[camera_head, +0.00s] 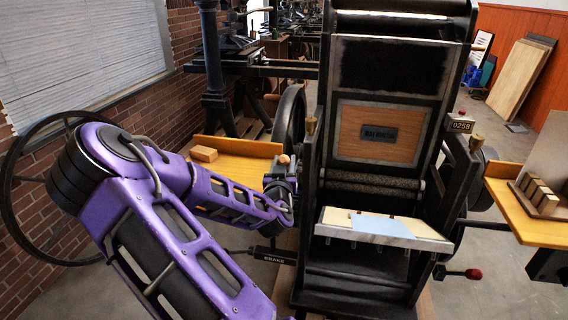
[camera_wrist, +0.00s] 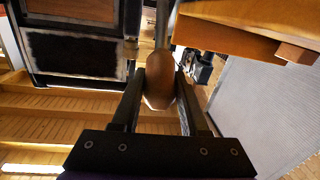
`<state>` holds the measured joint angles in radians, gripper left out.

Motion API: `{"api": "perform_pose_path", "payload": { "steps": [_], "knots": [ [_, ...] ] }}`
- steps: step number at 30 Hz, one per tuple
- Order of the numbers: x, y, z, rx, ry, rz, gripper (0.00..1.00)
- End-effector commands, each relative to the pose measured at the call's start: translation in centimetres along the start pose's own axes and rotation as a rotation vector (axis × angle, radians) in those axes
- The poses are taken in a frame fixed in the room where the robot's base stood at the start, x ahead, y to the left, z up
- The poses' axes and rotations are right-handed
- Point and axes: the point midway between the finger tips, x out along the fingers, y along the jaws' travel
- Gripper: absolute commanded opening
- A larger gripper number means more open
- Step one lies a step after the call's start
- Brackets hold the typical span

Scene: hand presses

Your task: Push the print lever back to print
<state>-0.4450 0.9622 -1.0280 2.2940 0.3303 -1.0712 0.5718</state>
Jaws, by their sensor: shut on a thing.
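The hand press (camera_head: 310,200) stands in the middle of the head view, with a black frame. A lever with a rounded wooden knob (camera_wrist: 160,82) shows in the wrist view; its metal rod runs away from the knob. My gripper (camera_wrist: 161,85) is shut on this knob, one finger on each side. In the head view my gripper (camera_head: 281,185) is at the left side of the press, and the wooden knob (camera_head: 284,159) shows just above it. Most of the lever's rod is hidden there by my gripper. A pale blue sheet (camera_head: 383,226) lies on the press's front board.
A lever marked BRAKE (camera_head: 273,257) sits low, below my gripper. A red-knobbed handle (camera_head: 473,274) sticks out at lower right. A yellow side table (camera_head: 243,162) is behind my arm, another (camera_head: 510,207) at right. A large wheel (camera_head: 30,180) stands at left.

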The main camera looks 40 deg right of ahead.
Motion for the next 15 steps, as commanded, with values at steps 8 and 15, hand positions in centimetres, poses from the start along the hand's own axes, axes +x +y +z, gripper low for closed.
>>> {"api": "perform_pose_path", "payload": {
  "steps": [8, 15],
  "knots": [
    [1.9, 0.6, -2.3, 0.020, -0.089, -0.006, 0.00],
    [4.9, 1.2, -4.3, 0.038, -0.227, -0.020, 0.00]
  ]
}}
